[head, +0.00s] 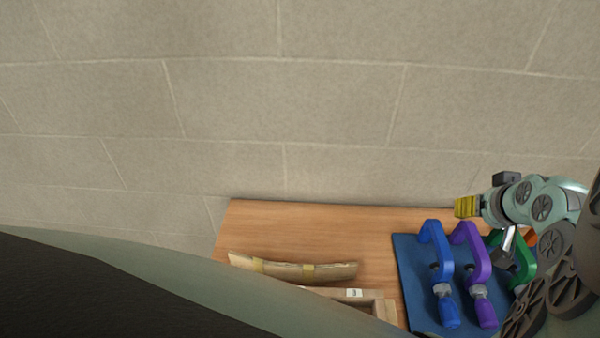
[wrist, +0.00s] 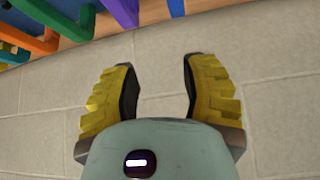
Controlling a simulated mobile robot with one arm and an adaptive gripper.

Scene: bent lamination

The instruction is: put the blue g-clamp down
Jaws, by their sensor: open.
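The blue g-clamp (head: 437,262) lies on the blue mat (head: 404,285) at the right end of the wooden table in the head view. It is the leftmost of the clamps there. My gripper (head: 466,206) is above the table's back edge, to the right of and beyond the blue clamp, apart from it. In the wrist view my gripper (wrist: 158,75) has its two yellow fingers spread with nothing between them.
A purple clamp (head: 474,262) lies close to the right of the blue one, and a green clamp (head: 522,262) is partly hidden by my arm. A bent wooden strip (head: 290,269) and a wooden frame (head: 345,293) are on the table (head: 300,225). The back left of the table is clear.

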